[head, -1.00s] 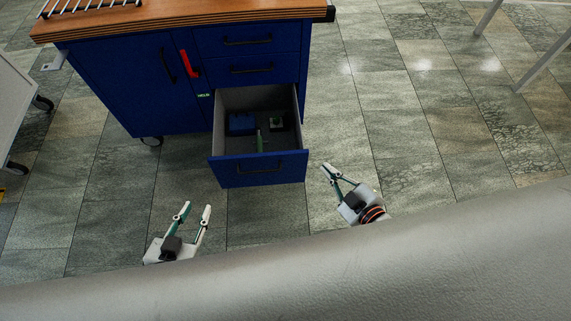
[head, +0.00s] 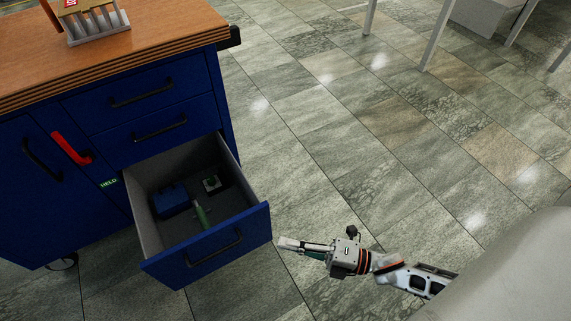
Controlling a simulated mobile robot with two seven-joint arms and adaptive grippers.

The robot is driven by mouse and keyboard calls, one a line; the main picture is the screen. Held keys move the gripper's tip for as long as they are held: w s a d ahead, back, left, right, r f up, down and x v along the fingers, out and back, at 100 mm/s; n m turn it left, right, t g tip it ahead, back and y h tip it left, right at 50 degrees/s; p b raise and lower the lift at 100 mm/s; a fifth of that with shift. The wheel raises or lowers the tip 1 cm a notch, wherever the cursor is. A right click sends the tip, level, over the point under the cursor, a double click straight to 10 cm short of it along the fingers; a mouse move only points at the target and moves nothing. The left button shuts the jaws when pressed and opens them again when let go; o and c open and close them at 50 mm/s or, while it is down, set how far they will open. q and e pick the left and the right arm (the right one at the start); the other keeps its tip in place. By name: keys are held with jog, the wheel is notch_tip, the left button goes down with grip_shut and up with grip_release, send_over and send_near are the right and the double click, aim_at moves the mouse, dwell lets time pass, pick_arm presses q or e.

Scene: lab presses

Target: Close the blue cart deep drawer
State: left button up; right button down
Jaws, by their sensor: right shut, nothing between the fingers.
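The blue cart (head: 60,210) stands at the left of the head view. Its deep drawer (head: 209,258) is pulled far out, with its front panel and black handle facing me. Inside lie a blue box (head: 171,201), a green cylindrical item (head: 201,216) and a small grey and green item (head: 212,183). My right gripper (head: 281,243) is shut and empty, its fingertips pointing left close to the right edge of the drawer front. I cannot tell whether they touch it. My left gripper is out of view.
Two closed shallower drawers (head: 142,92) sit above the deep one. A rack (head: 97,22) stands on the wooden top (head: 150,40). The tiled floor (head: 380,150) to the right is clear up to some table legs.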

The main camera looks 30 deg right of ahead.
aim_at(239, 221)
jog(key=x, duration=0.3)
jog(key=w+d+b+x, duration=0.1)
jog(key=x, duration=0.5)
jog(key=shift+w+d+f, duration=0.1)
jog(key=shift+w+f, duration=0.15)
jog(key=shift+w, duration=0.1)
jog(key=shift+w+r, duration=0.1)
jog(key=shift+w, duration=0.45)
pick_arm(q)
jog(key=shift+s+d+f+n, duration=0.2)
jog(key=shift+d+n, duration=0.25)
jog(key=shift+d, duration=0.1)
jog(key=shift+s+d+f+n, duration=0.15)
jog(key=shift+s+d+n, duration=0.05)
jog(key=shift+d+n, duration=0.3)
pick_arm(e)
jog(key=shift+w, duration=0.1)
